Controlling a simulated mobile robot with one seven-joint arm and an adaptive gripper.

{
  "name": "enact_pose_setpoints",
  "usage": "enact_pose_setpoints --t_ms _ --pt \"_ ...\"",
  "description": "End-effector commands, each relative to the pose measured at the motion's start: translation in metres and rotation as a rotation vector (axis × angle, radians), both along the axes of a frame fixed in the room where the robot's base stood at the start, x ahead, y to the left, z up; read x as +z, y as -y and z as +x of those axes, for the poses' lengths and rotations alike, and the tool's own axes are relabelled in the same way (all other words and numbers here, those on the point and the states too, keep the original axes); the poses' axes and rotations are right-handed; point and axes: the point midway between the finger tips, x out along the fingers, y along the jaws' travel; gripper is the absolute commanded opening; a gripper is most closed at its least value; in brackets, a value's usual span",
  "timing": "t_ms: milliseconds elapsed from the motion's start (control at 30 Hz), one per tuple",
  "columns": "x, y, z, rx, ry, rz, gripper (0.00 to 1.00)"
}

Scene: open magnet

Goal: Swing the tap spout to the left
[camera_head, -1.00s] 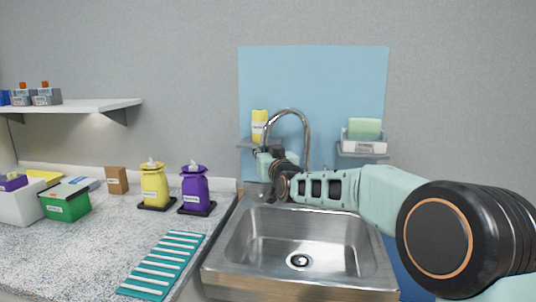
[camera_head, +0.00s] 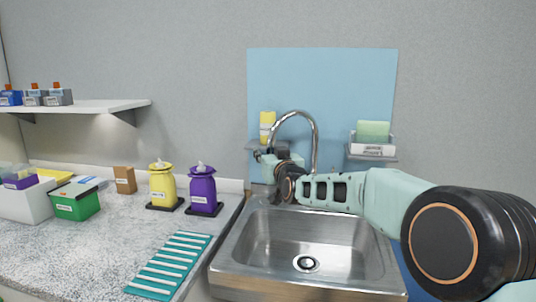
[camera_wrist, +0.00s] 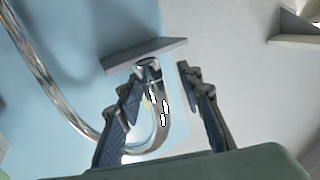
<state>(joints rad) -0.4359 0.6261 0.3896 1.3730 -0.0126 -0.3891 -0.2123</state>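The chrome tap spout (camera_head: 315,135) arches over the back of the steel sink (camera_head: 240,262). Its right leg drops behind my arm, so its base is hidden. Its left, free end comes down at my gripper (camera_head: 264,157) and is partly covered by it. In the wrist view the curved spout (camera_wrist: 84,122) sweeps down from the upper left and bends back up between the two fingers of my gripper (camera_wrist: 160,76). The fingers are apart, with the spout end nearer the left finger and a gap to the right finger. Whether the left finger touches it I cannot tell.
A shelf with a yellow bottle (camera_head: 267,124) is behind the spout's left side. A rack holds a green sponge (camera_head: 373,131) at right. Yellow (camera_head: 162,188) and purple (camera_head: 203,190) dispensers and a teal ribbed mat (camera_head: 170,264) are on the left counter. The sink bowl is empty.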

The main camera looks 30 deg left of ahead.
Motion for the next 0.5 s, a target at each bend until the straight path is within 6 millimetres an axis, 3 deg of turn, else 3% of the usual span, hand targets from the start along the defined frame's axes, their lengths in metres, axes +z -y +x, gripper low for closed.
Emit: enact_pose_setpoints --t_ms 167,500 --pt "0.001 0.007 -0.005 -0.001 0.001 0.0 0.34" --pt "0.002 0.04 -0.041 -0.002 0.002 -0.001 0.34"
